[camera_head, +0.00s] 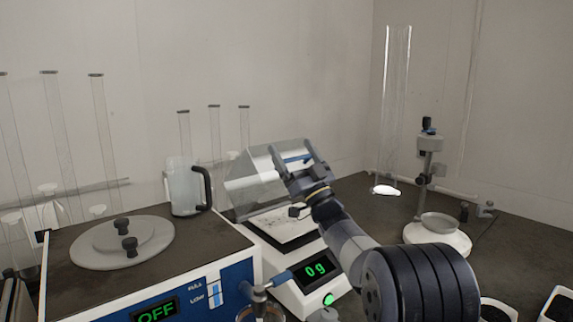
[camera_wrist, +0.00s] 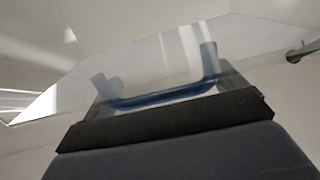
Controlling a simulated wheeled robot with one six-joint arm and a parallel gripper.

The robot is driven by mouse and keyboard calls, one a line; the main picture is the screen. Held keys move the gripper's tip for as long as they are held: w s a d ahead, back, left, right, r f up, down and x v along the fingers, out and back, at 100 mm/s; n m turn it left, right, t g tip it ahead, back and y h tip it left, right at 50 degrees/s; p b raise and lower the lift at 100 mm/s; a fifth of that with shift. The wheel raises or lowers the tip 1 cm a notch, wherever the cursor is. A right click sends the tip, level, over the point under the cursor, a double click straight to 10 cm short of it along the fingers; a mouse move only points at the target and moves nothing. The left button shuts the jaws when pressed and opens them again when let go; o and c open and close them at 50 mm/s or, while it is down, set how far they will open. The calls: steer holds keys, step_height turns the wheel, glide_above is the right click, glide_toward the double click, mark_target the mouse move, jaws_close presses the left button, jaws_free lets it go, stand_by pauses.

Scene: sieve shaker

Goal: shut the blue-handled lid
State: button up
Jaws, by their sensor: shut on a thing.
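The clear lid (camera_head: 254,180) of the white balance (camera_head: 284,268) is tilted up above the weighing pan. Its blue handle (camera_head: 297,159) shows between the fingers of my gripper (camera_head: 291,164). In the wrist view the blue handle (camera_wrist: 165,98) lies just beyond the dark finger edge of my gripper (camera_wrist: 165,115), with the clear lid panel (camera_wrist: 140,65) behind it. My gripper is shut on the handle. The fingers hide part of the handle. The balance display reads 0 g.
A blue box (camera_head: 180,295) with an OFF display stands left of the balance, a clear jug (camera_head: 184,188) on its back edge. Tall glass cylinders (camera_head: 62,130) stand behind. A stand with a white bowl (camera_head: 438,230) is at the right.

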steer(key=shift+b+v, duration=2.75)
steer(key=shift+v, duration=0.2)
steer(key=shift+s+d+r, duration=0.1)
steer(key=shift+d+r, duration=0.1)
steer(key=shift+d, duration=0.05)
